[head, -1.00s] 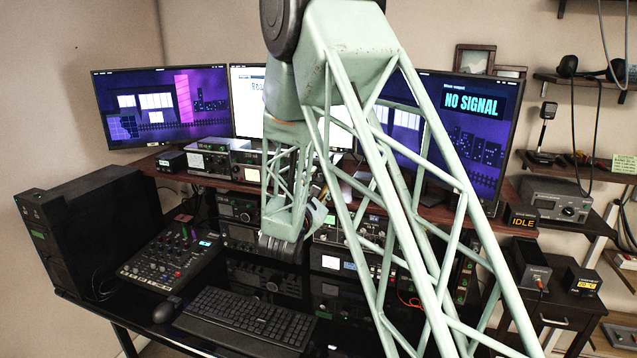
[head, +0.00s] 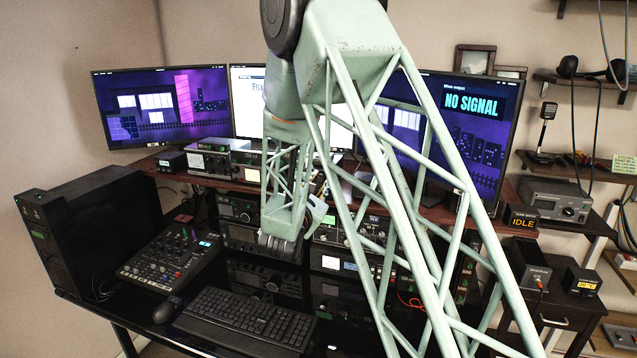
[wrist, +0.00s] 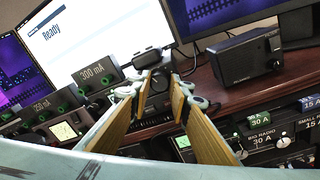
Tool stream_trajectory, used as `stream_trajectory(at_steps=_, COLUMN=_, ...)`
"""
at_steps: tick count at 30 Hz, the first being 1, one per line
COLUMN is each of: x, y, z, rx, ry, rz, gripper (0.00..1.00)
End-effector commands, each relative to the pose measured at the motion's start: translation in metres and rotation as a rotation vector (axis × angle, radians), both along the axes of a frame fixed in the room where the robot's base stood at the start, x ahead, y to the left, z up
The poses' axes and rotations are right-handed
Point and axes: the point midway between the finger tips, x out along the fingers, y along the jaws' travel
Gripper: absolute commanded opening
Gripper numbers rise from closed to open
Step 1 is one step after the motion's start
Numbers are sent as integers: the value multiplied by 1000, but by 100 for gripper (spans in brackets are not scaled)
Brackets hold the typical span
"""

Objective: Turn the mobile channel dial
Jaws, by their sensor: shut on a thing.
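My gripper (wrist: 160,82) shows in the wrist view as two long fingers with tan pads, converging towards the shelf below the white monitor. It is shut on a small dark knob-like thing (wrist: 158,88) between the fingertips. The fingers hide most of that thing, and I cannot read a label on it, so I cannot tell for certain that it is the mobile channel dial. In the head view my arm's truss and wrist cover most of the gripper and the spot it touches.
Boxes marked 300 mA (wrist: 97,75) stand left of the fingers. A black speaker-like box (wrist: 245,55) is on the shelf to the right, above a panel marked BIG RADIO (wrist: 258,120). Monitors (head: 160,105) stand close behind. A keyboard (head: 245,318) and mixer (head: 170,255) lie on the desk.

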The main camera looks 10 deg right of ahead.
Motion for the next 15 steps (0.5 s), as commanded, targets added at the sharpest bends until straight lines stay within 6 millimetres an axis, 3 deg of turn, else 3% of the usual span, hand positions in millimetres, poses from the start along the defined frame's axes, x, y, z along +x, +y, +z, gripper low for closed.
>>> stream_trajectory(at_steps=15, x=0, y=0, z=1, rx=-251, ry=153, rz=0, gripper=8)
